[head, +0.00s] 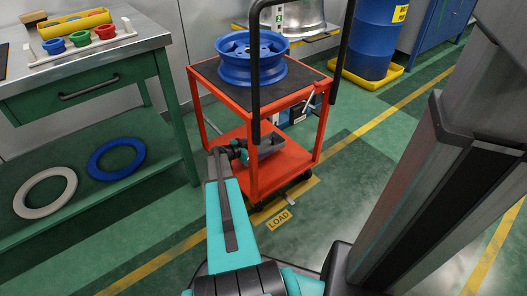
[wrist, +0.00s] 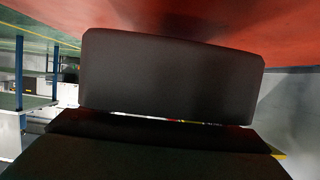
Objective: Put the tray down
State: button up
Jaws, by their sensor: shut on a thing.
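My gripper (head: 268,147) reaches in from the left over the lower shelf (head: 262,175) of a red cart, under its top deck. Its dark jaws fill much of the wrist view, with a red surface (wrist: 285,30) along the picture's top edge. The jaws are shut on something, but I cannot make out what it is. No tray shows clearly in the jaws. A white tray (head: 80,50) with red, green and blue cups stands on the workbench at the far left, away from my gripper. A yellow tray (head: 75,24) lies behind it.
A blue wheel rim (head: 251,58) sits on the cart's dark top (head: 210,72). The cart's posts and black handle (head: 254,80) stand close around my arm. Blue and white rings (head: 116,158) lie on the bench's lower shelf. A blue drum (head: 376,38) stands back right. Floor shows right of the cart.

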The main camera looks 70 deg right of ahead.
aim_at(261, 150)
jog(key=shift+s+d, duration=0.2)
jog(key=shift+d, duration=0.4)
jog(key=shift+f, duration=0.1)
jog(key=shift+f+b, duration=0.9)
jog(key=shift+f, duration=0.8)
jog(key=shift+f, duration=0.1)
jog(key=o, duration=1.1)
